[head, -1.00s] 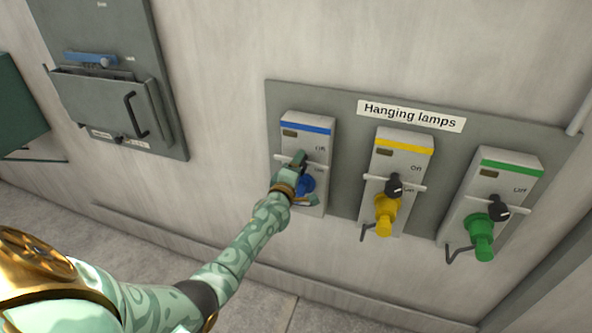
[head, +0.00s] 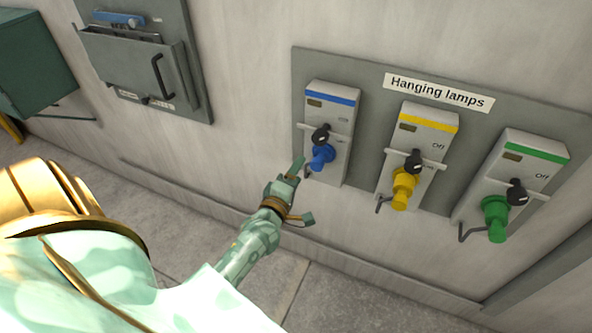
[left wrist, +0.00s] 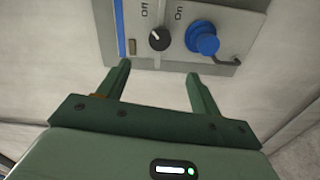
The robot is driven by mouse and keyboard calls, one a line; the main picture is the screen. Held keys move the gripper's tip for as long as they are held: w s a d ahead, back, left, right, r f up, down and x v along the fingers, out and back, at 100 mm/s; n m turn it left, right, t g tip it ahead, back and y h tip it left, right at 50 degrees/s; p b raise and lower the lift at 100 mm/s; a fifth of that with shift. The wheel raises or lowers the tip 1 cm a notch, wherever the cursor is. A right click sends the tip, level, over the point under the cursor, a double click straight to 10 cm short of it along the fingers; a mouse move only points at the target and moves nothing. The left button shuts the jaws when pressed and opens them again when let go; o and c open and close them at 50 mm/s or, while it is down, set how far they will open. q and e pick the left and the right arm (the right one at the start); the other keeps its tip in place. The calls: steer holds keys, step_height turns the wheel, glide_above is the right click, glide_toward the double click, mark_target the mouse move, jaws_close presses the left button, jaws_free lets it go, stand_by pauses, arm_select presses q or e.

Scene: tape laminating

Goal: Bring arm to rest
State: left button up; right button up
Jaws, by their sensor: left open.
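My left gripper (head: 291,174) is just below and left of the blue-striped switch box (head: 332,98), apart from it. In the left wrist view the gripper (left wrist: 158,78) has its two fingers apart with nothing between them. The head view also shows this black knob (head: 321,134) and blue plug (head: 321,157). My left forearm slopes down to the lower left. My right gripper is not in view.
The grey wall panel labelled "Hanging lamps" (head: 438,91) also carries a yellow-striped box (head: 429,122) and a green-striped box (head: 535,148). A grey holder (head: 130,65) and a dark green cabinet (head: 35,62) are at upper left. Floor below the wall is clear.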

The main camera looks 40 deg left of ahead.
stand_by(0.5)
arm_select(q)
steer(key=s+d+f+m+g+h+b, duration=0.1)
steer(key=s+d+f+m+g+b, duration=0.3)
steer(key=f, duration=0.7)
steer(key=s+d+f+m+g+h+p, duration=0.15)
steer(key=s+f+m, duration=0.4)
steer(key=f, duration=0.55)
steer(key=s+d+f+m+g+h+b, duration=0.2)
steer(key=s+d+f+m+g, duration=0.15)
steer(key=f+m, duration=0.45)
steer(key=s+f+m+g+b, duration=0.2)
steer(key=s+f+g+b, duration=0.1)
steer(key=s+f, duration=0.9)
steer(key=s+f+m+g+b, duration=0.3)
steer(key=s+f+b, duration=0.3)
steer(key=s+f, duration=0.6)
steer(key=s+g, duration=0.1)
steer(key=s, duration=0.6)
steer(key=shift+d+f+g, duration=0.2)
steer(key=shift+f+g, duration=0.1)
